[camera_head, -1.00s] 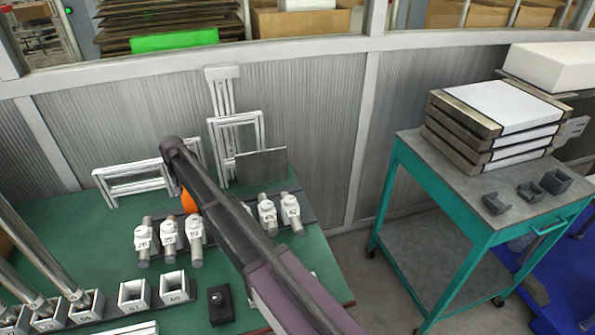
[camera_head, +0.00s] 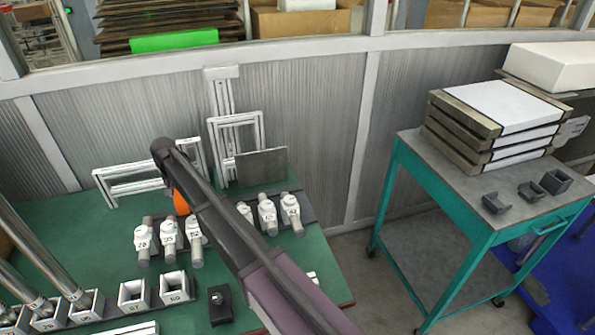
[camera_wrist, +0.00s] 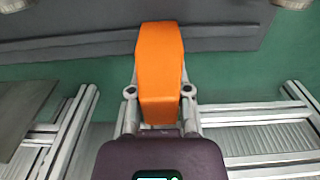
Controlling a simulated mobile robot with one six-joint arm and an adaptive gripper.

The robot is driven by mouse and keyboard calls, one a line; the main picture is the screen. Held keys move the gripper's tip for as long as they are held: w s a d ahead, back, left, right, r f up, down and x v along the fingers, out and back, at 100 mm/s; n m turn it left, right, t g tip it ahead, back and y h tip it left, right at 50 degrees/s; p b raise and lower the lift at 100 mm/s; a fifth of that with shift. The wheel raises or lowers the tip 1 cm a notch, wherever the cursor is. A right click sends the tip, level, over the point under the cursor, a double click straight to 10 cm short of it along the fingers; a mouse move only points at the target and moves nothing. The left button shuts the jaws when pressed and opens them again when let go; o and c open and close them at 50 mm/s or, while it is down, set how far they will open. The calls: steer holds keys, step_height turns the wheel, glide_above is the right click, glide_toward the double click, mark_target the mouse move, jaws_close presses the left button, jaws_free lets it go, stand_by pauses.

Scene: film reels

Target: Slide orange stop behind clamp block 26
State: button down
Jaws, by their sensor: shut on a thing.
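The orange stop (camera_head: 181,203) shows in the head view just behind the left group of clamp blocks, partly covered by my arm. In the wrist view the stop (camera_wrist: 159,65) fills the middle, between the fingers of my gripper (camera_wrist: 159,95), which is shut on it. Clamp block 26 (camera_head: 143,240) is the leftmost white block of that group. The stop is to its right and farther back, nearer the block at the right end of the group (camera_head: 194,235). Whether the stop touches the table or the dark rail (camera_wrist: 90,45) cannot be told.
A middle clamp block (camera_head: 168,238) stands beside block 26. More clamp blocks (camera_head: 267,215) stand to the right, one partly hidden by my arm. White frames (camera_head: 130,183) and a grey plate (camera_head: 262,165) stand at the back. Green table (camera_head: 115,222) is bare left of block 26.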

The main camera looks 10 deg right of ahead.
steer(key=shift+s+a, duration=0.2)
steer(key=shift+a, duration=1.6)
steer(key=shift+s+a, duration=0.25)
steer(key=shift+a, duration=1.55)
steer(key=shift+s+a, duration=0.2)
steer(key=shift+a, duration=1.6)
steer(key=c, duration=0.5)
jaws_free()
